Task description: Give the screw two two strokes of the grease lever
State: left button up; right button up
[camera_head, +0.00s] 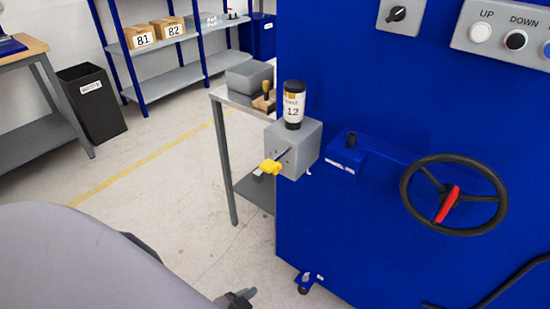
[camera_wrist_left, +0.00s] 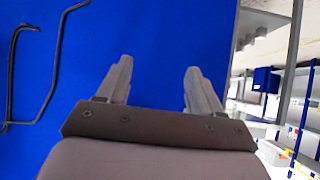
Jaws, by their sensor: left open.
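The grease unit is a grey box (camera_head: 293,148) fixed at the left edge of the blue machine. A dark bottle (camera_head: 293,105) with a white label reading 12 stands upright on it. The grease lever (camera_head: 270,167) has a yellow knob and sticks out from the box's front, toward the lower left. My left gripper (camera_wrist_left: 157,72) is open and empty in the left wrist view, in front of a blue panel. In the head view only a dark part of it shows at the bottom edge, below and apart from the lever. My right gripper is out of view.
The blue machine (camera_head: 350,230) fills the right, with a handwheel (camera_head: 453,194), a small blue block (camera_head: 347,155) and UP/DOWN buttons (camera_head: 515,40). A metal side table (camera_head: 231,98) stands behind the grease unit. A black bin (camera_head: 93,104) and shelves stand farther back. Open floor lies left.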

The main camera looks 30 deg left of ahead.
pick_arm(q)
grip_shut()
dwell(1.7)
